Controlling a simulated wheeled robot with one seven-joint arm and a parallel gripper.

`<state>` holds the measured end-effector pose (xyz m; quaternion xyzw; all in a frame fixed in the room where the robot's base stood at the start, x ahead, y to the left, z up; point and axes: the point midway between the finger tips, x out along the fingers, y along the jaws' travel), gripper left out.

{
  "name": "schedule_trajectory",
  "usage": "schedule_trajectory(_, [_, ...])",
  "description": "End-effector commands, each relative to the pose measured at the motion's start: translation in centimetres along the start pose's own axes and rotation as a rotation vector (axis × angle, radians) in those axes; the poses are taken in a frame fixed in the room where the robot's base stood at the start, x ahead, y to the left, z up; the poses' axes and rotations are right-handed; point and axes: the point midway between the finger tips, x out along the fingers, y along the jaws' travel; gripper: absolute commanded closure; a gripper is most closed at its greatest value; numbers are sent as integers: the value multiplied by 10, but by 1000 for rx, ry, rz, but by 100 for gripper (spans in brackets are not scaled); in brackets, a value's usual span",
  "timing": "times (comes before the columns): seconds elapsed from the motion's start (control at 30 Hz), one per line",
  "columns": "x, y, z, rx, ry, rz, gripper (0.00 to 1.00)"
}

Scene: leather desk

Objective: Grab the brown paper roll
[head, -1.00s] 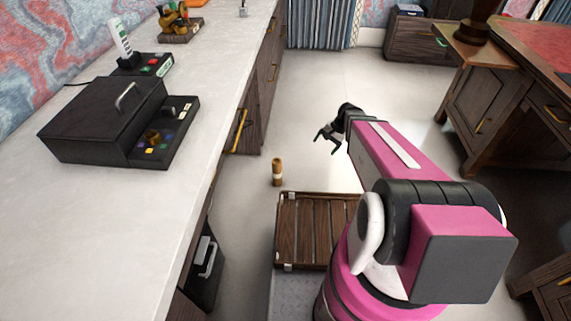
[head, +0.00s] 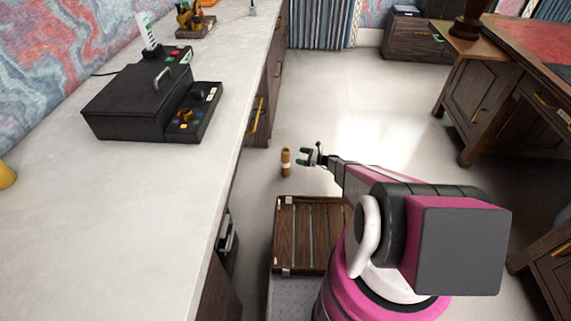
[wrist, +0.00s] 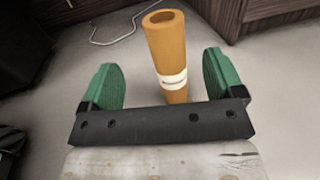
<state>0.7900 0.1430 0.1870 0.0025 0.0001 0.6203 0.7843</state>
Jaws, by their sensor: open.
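The brown paper roll (head: 286,162) stands upright on the floor, a small tube with a white band around it. In the head view my gripper (head: 302,157) is just right of the roll, with its fingers pointing left towards it. The roll's lower end is hidden behind the gripper's dark crossbar. I see no finger touching the roll.
A slatted wooden platform (head: 290,235) lies just in front of the roll. A long white counter (head: 150,200) with dark cabinets runs along the left, bearing a black box (head: 125,107). A wooden desk (head: 495,105) stands at the right. The floor behind the roll is clear.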

Motion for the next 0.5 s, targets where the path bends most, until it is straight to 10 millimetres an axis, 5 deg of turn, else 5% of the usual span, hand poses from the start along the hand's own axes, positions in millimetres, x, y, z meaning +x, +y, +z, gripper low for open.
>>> schedule_trajectory(0.23, [37,0,1,-3,2,3,13])
schedule_trajectory(0.5, [55,-2,2,-4,3,2,13])
